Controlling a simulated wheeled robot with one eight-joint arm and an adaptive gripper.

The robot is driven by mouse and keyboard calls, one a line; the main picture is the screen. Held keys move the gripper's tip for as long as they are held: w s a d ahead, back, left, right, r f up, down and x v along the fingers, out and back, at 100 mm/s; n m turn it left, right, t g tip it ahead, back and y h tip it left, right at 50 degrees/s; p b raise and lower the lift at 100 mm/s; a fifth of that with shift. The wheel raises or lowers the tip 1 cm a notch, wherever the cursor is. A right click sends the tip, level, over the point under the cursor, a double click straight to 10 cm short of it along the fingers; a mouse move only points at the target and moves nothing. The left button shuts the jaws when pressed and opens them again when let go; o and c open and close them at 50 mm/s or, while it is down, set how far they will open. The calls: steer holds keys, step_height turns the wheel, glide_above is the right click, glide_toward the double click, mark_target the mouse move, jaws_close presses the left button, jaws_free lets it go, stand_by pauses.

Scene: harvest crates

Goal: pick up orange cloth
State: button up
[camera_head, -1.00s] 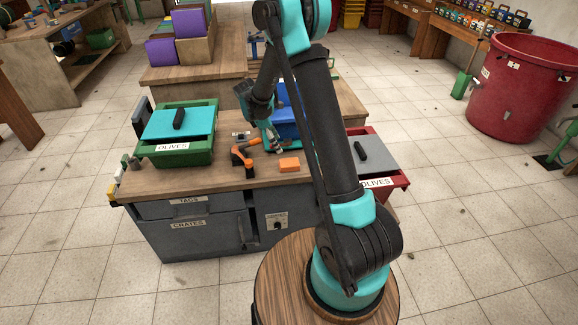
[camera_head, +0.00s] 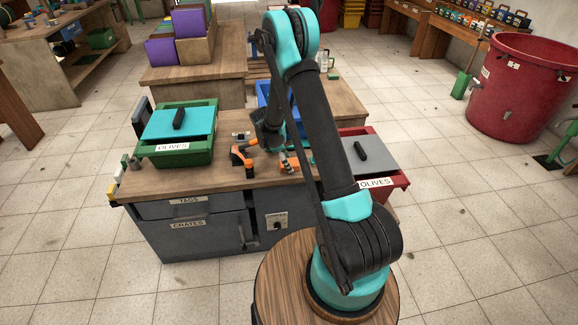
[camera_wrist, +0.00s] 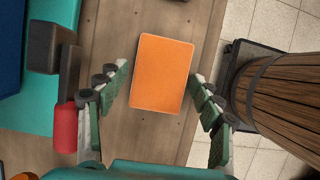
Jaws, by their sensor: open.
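The orange cloth (camera_wrist: 161,73) lies flat on the wooden bench top, a neat rectangle, in the middle of the wrist view. In the head view only part of the cloth (camera_head: 290,165) shows, partly hidden by my gripper. My gripper (camera_wrist: 160,112) is open and empty. In the wrist view its two green-padded fingers stand on either side of the cloth's near part, apart from it in the picture. In the head view my gripper (camera_head: 288,165) is over the cloth; its height above the bench is hard to tell.
An orange-handled tool (camera_head: 240,157) lies left of the cloth. A green olives crate (camera_head: 185,155) with a teal lid stands at the left, a red olives crate (camera_head: 397,182) at the right. A blue crate (camera_head: 264,95) stands behind. The bench's front edge is close to the cloth.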

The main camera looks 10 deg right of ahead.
steer(key=c, duration=1)
steer(key=shift+r, duration=0.1)
step_height(320, 180, up, 20)
steer(key=shift+f, duration=0.1)
